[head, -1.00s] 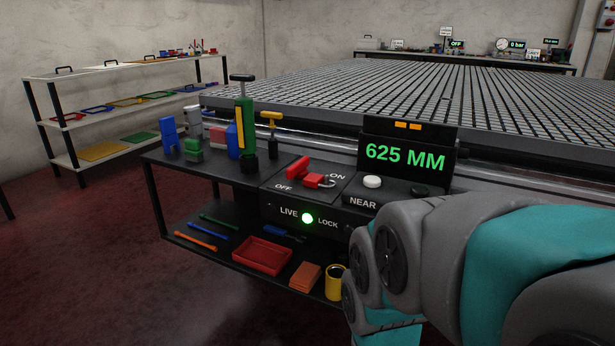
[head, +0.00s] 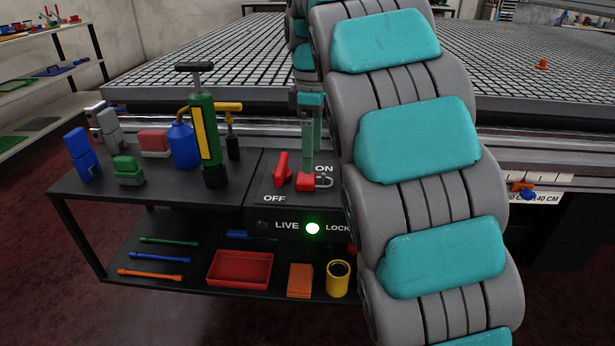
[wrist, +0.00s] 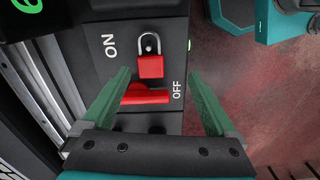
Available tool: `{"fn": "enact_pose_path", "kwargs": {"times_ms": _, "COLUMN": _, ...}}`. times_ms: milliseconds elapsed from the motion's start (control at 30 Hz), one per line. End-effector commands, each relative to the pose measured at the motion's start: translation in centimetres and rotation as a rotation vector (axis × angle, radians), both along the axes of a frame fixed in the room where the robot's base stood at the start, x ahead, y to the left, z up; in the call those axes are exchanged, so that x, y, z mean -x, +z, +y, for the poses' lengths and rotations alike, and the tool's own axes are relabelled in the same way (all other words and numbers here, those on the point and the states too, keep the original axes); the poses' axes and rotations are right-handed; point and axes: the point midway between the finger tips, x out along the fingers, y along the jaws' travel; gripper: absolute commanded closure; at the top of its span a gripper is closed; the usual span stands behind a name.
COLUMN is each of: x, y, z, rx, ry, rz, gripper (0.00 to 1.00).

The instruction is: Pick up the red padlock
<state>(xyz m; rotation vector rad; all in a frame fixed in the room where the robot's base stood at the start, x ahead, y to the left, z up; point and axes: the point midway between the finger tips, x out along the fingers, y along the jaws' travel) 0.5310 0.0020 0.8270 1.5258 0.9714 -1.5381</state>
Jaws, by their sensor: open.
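The red padlock (head: 306,182) lies on the sloped black switch panel, right of the red switch lever (head: 282,170), with its metal shackle toward ON. In the wrist view, the padlock (wrist: 150,67) lies beside the red lever (wrist: 145,95), shackle pointing up in the picture. My gripper (head: 309,172) is above the panel. In the wrist view its green fingers (wrist: 158,76) are spread apart and empty. The padlock appears between the fingertips there, with room on both sides. The lever also lies across the space between the fingers. I cannot tell how high the tips are.
A green-and-yellow hand pump (head: 205,135), a blue bottle (head: 184,144) and several small blocks stand left of the panel. The shelf below holds a red tray (head: 240,268) and a yellow cup (head: 338,278). The large grid table (head: 200,65) is behind.

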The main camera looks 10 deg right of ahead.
Motion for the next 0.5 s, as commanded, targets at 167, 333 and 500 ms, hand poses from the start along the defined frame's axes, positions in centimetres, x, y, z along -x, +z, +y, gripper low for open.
{"fn": "enact_pose_path", "kwargs": {"times_ms": 167, "x": -2.0, "y": 0.9, "z": 0.3, "rx": 0.002, "ry": 0.110, "rz": -0.010, "gripper": 0.07}}
{"fn": "enact_pose_path", "kwargs": {"times_ms": 333, "x": -2.2, "y": 0.0, "z": 0.4, "rx": 0.003, "ry": 0.135, "rz": -0.012, "gripper": 0.07}}
{"fn": "enact_pose_path", "kwargs": {"times_ms": 500, "x": -2.2, "y": -1.6, "z": 0.4, "rx": 0.003, "ry": 0.133, "rz": -0.011, "gripper": 0.07}}
